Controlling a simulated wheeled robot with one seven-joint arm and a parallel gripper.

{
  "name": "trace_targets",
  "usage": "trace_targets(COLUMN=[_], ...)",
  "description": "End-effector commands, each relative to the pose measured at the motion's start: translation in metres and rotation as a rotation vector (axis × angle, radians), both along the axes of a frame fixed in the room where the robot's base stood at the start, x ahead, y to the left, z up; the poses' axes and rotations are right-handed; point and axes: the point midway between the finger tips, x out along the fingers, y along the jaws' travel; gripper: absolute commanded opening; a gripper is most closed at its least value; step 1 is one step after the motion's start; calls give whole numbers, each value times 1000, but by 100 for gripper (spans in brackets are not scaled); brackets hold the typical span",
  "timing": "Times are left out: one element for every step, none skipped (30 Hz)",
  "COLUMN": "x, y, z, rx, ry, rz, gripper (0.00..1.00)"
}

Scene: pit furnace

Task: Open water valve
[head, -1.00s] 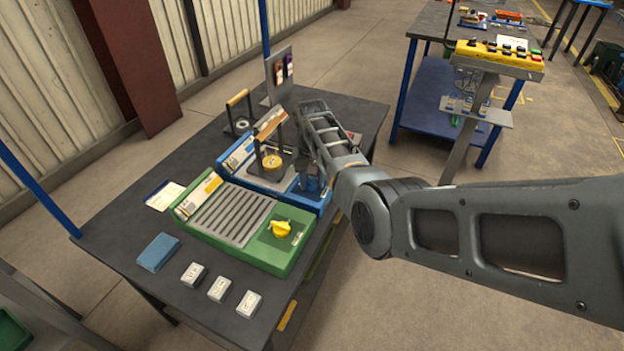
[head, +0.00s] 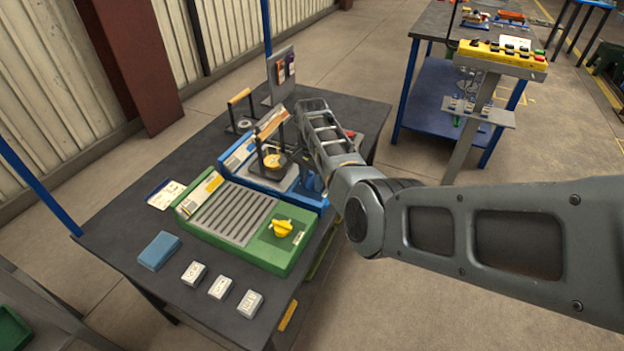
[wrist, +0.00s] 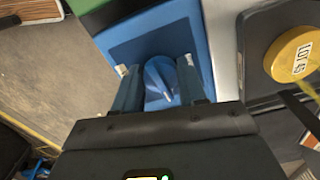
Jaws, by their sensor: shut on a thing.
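The water valve is a blue round knob (wrist: 160,82) with a raised grip bar, set on the blue panel (wrist: 125,45) of a unit, seen in the wrist view. My gripper (wrist: 160,85) has its two blue fingers on either side of the knob and is shut on it. In the head view, the blue unit (head: 235,155) stands behind the green unit on the dark table. My arm and wrist hide much of its right end there, and the fingertips are hard to make out.
A green unit (head: 275,255) with a yellow knob (head: 283,228) stands in front. A yellow disc marked LOT 45 (wrist: 293,55) sits close to the right of my gripper, under a handled frame (head: 272,125). A blue block (head: 159,251) and white blocks (head: 220,287) lie at the table's front.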

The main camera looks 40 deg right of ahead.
Motion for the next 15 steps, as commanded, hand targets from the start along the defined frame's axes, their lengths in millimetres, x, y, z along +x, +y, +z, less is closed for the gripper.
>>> trace_targets(x=[1, 1, 1, 1, 1, 1, 1, 1, 1, 1, 1, 1, 1, 1, 1], y=[0, 0, 0, 0, 0, 0, 0, 0, 0, 0, 0, 0, 0, 0, 0], z=[0, 0, 0, 0, 0, 0, 0, 0, 0, 0, 0, 1, 1, 1, 1], rx=[-1, -1, -1, -1, -1, -1, -1, -1, -1, -1, -1, -1, -1, -1, -1], ry=[-2, -2, -2, -2, -2, -2, -2, -2, -2, -2, -2, -2, -2, -2, -2], rz=[-19, -30, -42, -51, -58, -66, -70, -75, -80, -83, -85, -87, -88, -88, -88], gripper=[11, 11, 11, 11, 11, 11, 11, 11, 11, 11, 11, 11, 11, 11, 11])
